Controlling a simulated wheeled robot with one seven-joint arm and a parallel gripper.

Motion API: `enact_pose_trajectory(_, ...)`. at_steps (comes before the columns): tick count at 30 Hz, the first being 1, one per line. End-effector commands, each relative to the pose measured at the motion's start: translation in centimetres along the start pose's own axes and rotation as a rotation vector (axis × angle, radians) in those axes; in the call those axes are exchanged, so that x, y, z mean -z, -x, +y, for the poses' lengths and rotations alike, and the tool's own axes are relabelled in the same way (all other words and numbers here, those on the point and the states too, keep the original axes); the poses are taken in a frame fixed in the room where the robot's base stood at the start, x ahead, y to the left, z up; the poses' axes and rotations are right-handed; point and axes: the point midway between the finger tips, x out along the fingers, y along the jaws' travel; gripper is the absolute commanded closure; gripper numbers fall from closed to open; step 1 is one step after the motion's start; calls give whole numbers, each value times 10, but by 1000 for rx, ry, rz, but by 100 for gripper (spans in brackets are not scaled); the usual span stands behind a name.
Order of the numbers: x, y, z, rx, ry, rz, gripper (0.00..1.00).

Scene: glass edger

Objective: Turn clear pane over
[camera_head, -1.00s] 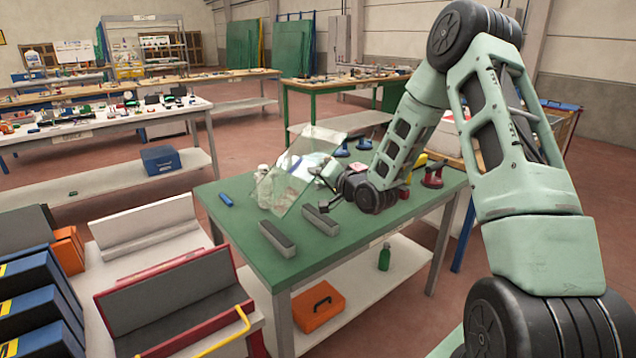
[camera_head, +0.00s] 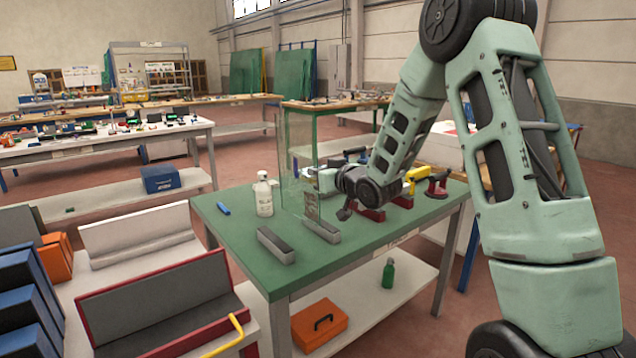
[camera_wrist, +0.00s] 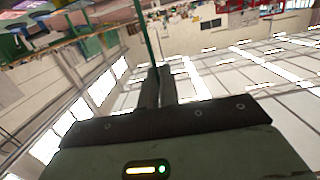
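I cannot tell whether the pane touches the bench.
A white bottle (camera_head: 264,197) stands just left of the pane on the green bench (camera_head: 235,235). A blue marker (camera_head: 223,209) lies farther left. Red suction lifters (camera_head: 437,186) and a yellow-handled tool (camera_head: 416,175) are to the right. The bench's front left is clear.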

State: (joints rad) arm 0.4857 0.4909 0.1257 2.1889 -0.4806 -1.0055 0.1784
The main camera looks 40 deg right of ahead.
Motion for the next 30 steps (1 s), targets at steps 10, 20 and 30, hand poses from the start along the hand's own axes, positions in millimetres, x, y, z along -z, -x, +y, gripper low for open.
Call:
enact_pose_trajectory(10,-1,-1,-2,-4,271,8,100)
enact_pose_trajectory(20,-1,-1,-3,-12,512,7,100)
enact_pose_trajectory(30,-2,-1,-4,-16,749,7,100)
